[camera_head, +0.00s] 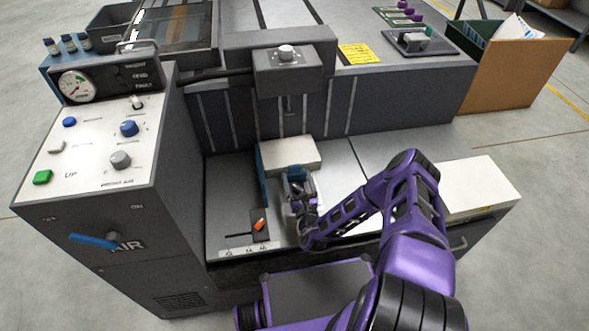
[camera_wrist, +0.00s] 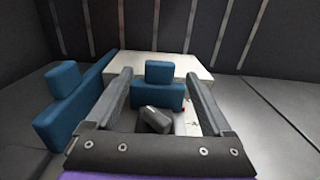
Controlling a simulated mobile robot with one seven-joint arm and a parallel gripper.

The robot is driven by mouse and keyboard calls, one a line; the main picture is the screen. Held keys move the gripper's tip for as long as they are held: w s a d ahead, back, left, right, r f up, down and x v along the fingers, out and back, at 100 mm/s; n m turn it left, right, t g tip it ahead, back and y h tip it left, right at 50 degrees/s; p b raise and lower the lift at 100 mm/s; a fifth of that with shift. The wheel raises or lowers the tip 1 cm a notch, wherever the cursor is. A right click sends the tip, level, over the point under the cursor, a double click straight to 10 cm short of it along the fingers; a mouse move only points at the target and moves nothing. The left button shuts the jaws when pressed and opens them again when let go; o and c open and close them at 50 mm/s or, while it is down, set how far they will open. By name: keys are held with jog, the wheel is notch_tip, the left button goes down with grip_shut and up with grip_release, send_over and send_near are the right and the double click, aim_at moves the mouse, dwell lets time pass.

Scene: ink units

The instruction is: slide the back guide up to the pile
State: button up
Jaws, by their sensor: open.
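The pile (camera_head: 291,152) is a white stack of sheets on the grey machine bed; it also shows in the wrist view (camera_wrist: 190,65). A blue block with a raised knob, which looks like the back guide (camera_wrist: 145,93), stands at the pile's near side. I cannot tell whether it touches the pile. A second, longer blue guide (camera_wrist: 75,110) stands along the pile's left; it shows in the head view too (camera_head: 264,178). My gripper (camera_wrist: 159,76) is open, its fingers on either side of the back guide's knob. In the head view my gripper (camera_head: 298,185) largely hides the back guide.
A small orange lever (camera_head: 259,225) sits in a dark slotted plate left of my gripper. The white-topped control panel (camera_head: 95,150) rises at the left. A dark machine head (camera_head: 288,70) overhangs behind the pile. Another white stack (camera_head: 480,187) lies right of my arm.

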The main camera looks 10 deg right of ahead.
aim_at(295, 169)
jog(key=w, duration=0.5)
jog(key=shift+b, duration=0.35)
grip_shut()
jog(key=shift+w, duration=0.1)
